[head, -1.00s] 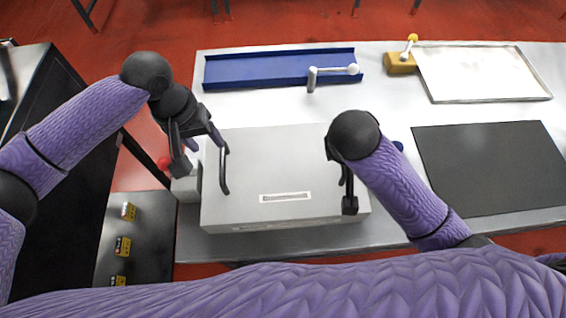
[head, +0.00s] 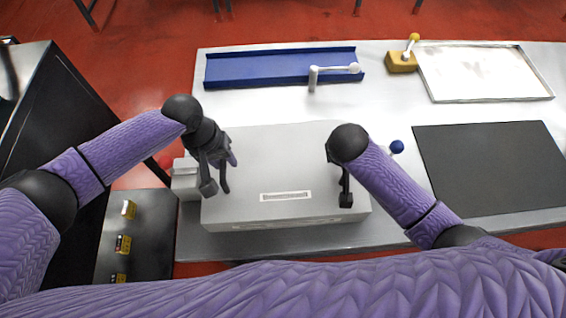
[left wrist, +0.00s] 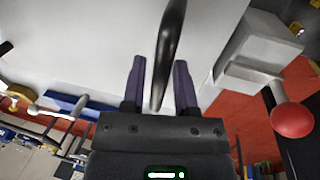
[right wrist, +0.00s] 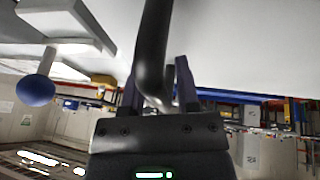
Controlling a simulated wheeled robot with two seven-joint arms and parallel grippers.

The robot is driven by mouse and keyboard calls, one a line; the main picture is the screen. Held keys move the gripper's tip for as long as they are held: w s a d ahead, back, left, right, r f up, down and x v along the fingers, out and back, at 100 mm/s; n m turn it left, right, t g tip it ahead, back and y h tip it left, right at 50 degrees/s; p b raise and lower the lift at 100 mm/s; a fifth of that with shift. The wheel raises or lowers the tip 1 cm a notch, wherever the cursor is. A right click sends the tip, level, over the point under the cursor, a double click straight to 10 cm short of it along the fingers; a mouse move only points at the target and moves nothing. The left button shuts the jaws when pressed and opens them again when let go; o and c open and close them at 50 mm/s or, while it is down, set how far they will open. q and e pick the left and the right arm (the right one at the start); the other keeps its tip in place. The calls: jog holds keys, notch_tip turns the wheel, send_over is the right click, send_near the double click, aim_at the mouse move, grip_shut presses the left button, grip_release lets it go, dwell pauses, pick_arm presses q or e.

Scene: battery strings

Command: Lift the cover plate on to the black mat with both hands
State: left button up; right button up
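The cover plate (head: 270,160) is a light grey slab with a black handle on each side and a label near its front edge. It sits on a box on the metal table. My left gripper (head: 217,178) is at the left handle (left wrist: 170,50); in the left wrist view its fingers (left wrist: 160,85) are apart with the handle between them. My right gripper (head: 345,180) is at the right handle (right wrist: 152,50); in the right wrist view its fingers (right wrist: 158,85) stand either side of the handle, and contact is unclear. The black mat (head: 490,165) lies bare at the right.
A blue tray (head: 260,70) and a lever with a white knob (head: 350,68) are behind the plate. A white tray (head: 545,95) and a yellow block (head: 402,62) stand at the back right. A blue knob (head: 397,147) is beside the box, and a red knob (left wrist: 292,120) is at its left.

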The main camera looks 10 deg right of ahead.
pick_arm(q)
grip_shut()
pick_arm(e)
grip_shut()
pick_arm(q)
jog(key=shift+r, duration=0.1)
dwell(0.8)
